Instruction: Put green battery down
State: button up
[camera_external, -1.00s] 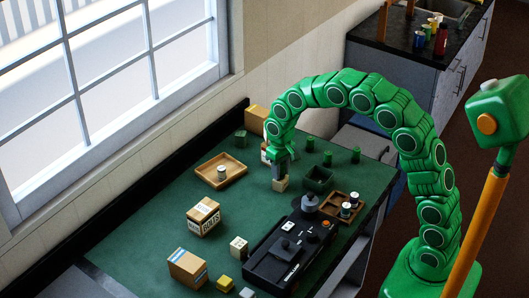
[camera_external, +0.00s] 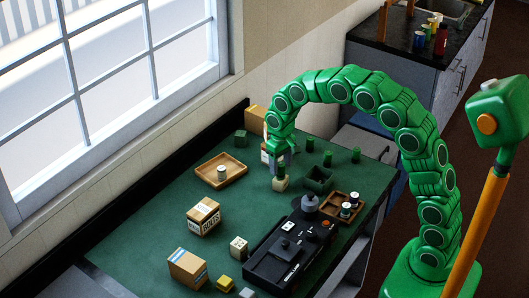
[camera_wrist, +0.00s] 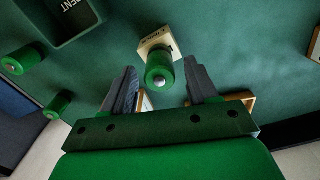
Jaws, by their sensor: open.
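A green battery (camera_external: 280,171) stands upright on a small cream block (camera_external: 280,185) on the green table. My gripper (camera_external: 281,160) is just above the block, with its grey fingers apart around the upper part of the battery. In the wrist view the green battery (camera_wrist: 159,72) shows between the open fingers of my gripper (camera_wrist: 160,80), with a visible gap on each side. The cream block (camera_wrist: 155,40) is partly hidden under it.
Other green cylinders (camera_external: 328,158) stand behind a dark green bin (camera_external: 318,180) to the right. A wooden tray (camera_external: 238,177) lies left, another (camera_external: 333,211) right. A black lever panel (camera_external: 280,262) and boxes (camera_external: 203,215) are nearer the front.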

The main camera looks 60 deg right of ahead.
aim_at(280, 163)
notch_tip(280, 163, up, 9)
jog(key=shift+r, duration=0.1)
jog(key=s+a+n+g, duration=0.1)
jog(key=s+n, duration=0.1)
jog(key=s, duration=4.1)
jog(key=shift+s+f+n+g, duration=0.25)
jog(key=shift+s+n+g, duration=0.05)
jog(key=shift+s+g, duration=0.1)
